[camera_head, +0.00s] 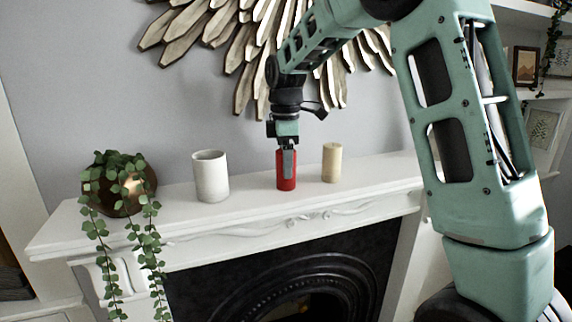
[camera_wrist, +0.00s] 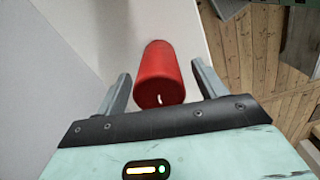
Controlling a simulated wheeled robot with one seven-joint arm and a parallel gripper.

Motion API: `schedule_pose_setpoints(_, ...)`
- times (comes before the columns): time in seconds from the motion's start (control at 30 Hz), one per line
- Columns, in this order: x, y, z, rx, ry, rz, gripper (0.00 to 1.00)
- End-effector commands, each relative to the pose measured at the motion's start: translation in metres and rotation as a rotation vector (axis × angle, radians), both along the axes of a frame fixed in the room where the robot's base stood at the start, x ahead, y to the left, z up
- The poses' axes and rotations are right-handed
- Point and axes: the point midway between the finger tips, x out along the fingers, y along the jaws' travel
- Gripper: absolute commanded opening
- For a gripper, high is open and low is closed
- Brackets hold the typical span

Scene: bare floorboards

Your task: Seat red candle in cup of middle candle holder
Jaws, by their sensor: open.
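The red candle (camera_head: 286,184) stands upright on the white mantel, between a white cylinder and a cream candle. My gripper (camera_head: 287,164) points down over it, with one finger in front of the candle's side. In the wrist view, the red candle (camera_wrist: 160,75) shows its top and pale wick between the two spread fingers of my gripper (camera_wrist: 162,82). Gaps show on both sides of the candle near the fingers. No candle holder with a cup can be made out in either view.
The white cylinder (camera_head: 210,177) stands left of the red candle, and the cream candle (camera_head: 332,162) stands close on its right. A trailing plant in a brass-coloured pot (camera_head: 125,192) sits at the mantel's left end. A metal petal decoration (camera_head: 190,35) hangs behind my arm.

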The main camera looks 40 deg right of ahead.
Motion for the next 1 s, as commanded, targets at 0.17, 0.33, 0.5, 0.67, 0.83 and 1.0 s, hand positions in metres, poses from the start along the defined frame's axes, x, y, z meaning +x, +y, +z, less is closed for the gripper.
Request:
schedule_pose_setpoints(0.17,0.0,-0.001,-0.015,0.0,0.0,-0.001,0.7)
schedule_pose_setpoints(0.33,0.0,-0.001,-0.017,-0.001,-0.002,-0.001,0.7)
schedule_pose_setpoints(0.5,0.0,-0.001,-0.017,-0.001,-0.002,-0.001,0.4)
schedule_pose_setpoints(0.67,0.0,-0.001,-0.017,-0.001,-0.002,-0.001,0.18)
schedule_pose_setpoints(0.83,0.0,-0.001,-0.016,-0.001,-0.002,-0.001,0.18)
schedule_pose_setpoints(1.0,0.001,-0.001,-0.004,-0.002,-0.005,-0.001,0.18)
